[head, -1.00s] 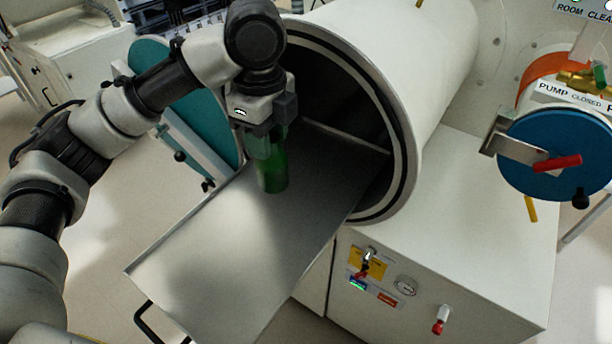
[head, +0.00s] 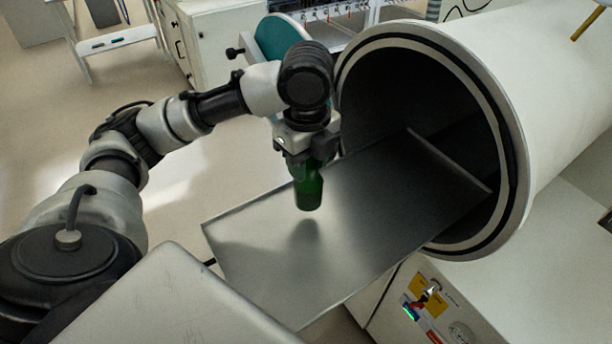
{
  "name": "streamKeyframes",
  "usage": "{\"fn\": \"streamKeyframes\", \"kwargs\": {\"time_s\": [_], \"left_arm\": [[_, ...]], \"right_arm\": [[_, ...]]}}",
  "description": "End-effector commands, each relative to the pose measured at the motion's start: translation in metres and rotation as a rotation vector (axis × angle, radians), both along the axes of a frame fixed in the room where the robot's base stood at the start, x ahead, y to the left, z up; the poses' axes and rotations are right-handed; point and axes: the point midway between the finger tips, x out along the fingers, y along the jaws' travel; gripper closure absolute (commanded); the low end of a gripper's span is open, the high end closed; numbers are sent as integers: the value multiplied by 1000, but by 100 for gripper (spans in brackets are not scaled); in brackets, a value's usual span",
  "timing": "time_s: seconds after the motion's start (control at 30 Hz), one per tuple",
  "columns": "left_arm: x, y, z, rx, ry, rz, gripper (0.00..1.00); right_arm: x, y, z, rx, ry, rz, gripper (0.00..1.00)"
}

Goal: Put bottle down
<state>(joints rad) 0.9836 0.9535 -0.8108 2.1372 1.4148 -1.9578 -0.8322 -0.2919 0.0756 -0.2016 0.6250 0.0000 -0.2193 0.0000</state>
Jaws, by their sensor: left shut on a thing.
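A green bottle (head: 309,192) hangs upright from my left gripper (head: 308,160), which is shut on its upper part. The bottle is over the metal tray (head: 262,265), and a dark shadow lies on the tray below it. The bottle's base seems a little above the tray surface. The tray slides out of the round opening of the white chamber (head: 530,110). The bottle's top is hidden by the gripper. My right gripper is not in view.
The chamber's dark-rimmed mouth (head: 515,150) stands close to the right of my left arm. The teal round door (head: 282,38) is open behind it. Most of the tray is bare.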

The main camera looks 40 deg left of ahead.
Motion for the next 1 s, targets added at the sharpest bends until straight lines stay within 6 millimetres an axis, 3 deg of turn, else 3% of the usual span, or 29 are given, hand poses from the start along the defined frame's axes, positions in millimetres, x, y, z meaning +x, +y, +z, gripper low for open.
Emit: {"fn": "streamKeyframes", "kwargs": {"time_s": [0.33,0.73,0.77,0.9,1.0], "left_arm": [[-2,3,-38,1,1,1,100],[-2,2,-44,0,0,0,100],[-2,2,-45,0,-1,0,60],[-2,2,-45,1,0,0,38],[-2,2,-44,1,0,0,37]], "right_arm": [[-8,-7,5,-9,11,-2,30],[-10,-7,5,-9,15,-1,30],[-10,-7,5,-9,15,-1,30],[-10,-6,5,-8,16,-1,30],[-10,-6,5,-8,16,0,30]]}}
